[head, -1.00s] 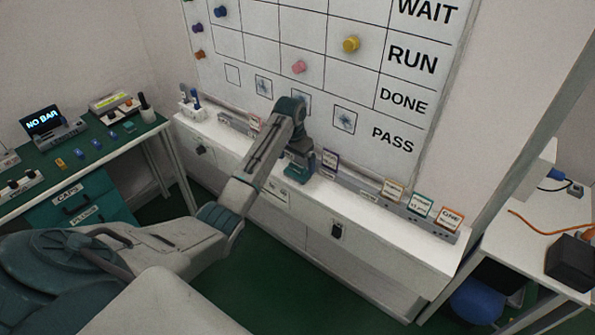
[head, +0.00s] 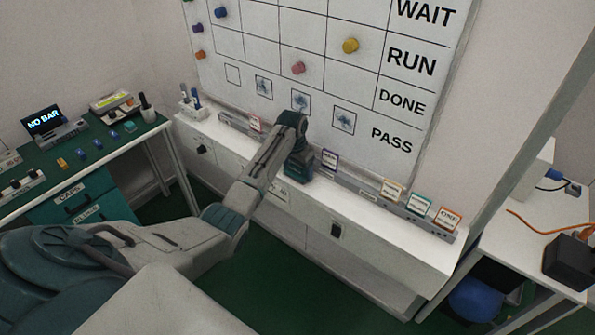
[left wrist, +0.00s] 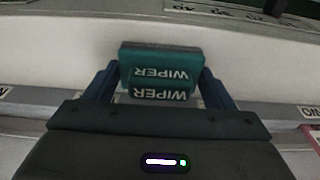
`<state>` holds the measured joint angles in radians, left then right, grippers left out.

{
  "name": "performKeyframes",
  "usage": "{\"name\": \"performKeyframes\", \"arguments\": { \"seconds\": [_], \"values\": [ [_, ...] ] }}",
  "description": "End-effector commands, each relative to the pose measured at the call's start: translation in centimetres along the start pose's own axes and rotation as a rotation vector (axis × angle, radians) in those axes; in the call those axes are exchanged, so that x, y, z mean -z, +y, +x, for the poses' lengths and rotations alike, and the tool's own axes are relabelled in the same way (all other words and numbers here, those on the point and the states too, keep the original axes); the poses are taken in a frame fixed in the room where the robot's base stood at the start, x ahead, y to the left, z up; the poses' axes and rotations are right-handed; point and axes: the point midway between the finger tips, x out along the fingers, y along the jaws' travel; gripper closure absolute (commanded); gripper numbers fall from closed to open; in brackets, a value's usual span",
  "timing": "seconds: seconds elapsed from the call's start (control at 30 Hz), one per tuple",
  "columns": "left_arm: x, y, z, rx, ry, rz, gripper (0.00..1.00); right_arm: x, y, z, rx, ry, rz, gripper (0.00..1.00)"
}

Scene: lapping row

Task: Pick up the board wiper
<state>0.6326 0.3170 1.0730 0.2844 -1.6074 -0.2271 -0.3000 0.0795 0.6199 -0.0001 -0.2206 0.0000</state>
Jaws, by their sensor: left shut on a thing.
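The board wiper (left wrist: 160,70) is a teal block with a dark edge and white WIPER lettering, which reads upside down in the left wrist view. It sits between the two blue fingers of my left gripper (left wrist: 158,88), which is shut on it. In the head view my left gripper (head: 299,166) is low in front of the whiteboard (head: 318,68), over the white ledge. There the arm and gripper mostly hide the wiper. I cannot tell whether the wiper touches the ledge. My right gripper is in neither view.
Small cards, such as the orange ONE card (head: 449,219), stand along the ledge (head: 385,228) to the right. A pen holder (head: 192,106) stands at its left end. A green bench (head: 95,160) is at left; a white table (head: 545,235) with a black box (head: 570,262) is at right.

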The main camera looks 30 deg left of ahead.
Motion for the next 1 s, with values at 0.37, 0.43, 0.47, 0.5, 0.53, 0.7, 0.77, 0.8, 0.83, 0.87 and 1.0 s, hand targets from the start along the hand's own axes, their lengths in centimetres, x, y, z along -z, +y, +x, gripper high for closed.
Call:
{"name": "performKeyframes", "arguments": {
  "seconds": [0.37, 0.43, 0.47, 0.5, 0.53, 0.7, 0.77, 0.8, 0.83, 0.87, 1.0],
  "values": [
    [0.4, 0.0, -2.4, 0.001, 0.005, 0.0, 0.46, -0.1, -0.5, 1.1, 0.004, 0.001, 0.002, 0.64],
    [0.4, 0.2, -3.5, 0.0, 0.004, 0.001, 0.46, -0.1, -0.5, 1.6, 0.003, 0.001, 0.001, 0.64],
    [-0.1, 0.8, -3.4, -0.002, 0.001, 0.003, 0.46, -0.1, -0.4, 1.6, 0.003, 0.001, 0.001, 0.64],
    [-0.6, 1.5, -3.5, -0.001, 0.002, 0.003, 0.46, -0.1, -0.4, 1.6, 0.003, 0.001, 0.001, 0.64],
    [-1.0, 2.0, -3.6, -0.001, 0.001, 0.003, 0.46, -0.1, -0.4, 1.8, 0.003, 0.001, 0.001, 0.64],
    [-3.4, 5.4, -4.2, -0.001, 0.003, 0.004, 0.46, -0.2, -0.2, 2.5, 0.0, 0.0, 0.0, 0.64],
    [-4.3, 6.7, -4.5, -0.002, 0.003, 0.003, 0.46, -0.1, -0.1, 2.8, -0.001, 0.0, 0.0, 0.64],
    [-4.8, 7.6, -4.7, -0.003, 0.004, 0.004, 0.46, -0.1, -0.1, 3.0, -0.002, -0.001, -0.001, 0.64],
    [-5.3, 8.2, -4.8, -0.003, 0.003, 0.003, 0.46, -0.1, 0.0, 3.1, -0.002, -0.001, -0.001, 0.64],
    [-5.7, 8.7, -4.9, -0.002, 0.002, 0.002, 0.46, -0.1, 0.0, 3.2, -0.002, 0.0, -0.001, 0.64],
    [-7.3, 10.9, -5.5, -0.002, 0.001, 0.001, 0.46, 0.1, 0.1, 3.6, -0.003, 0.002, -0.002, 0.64]
  ]
}}
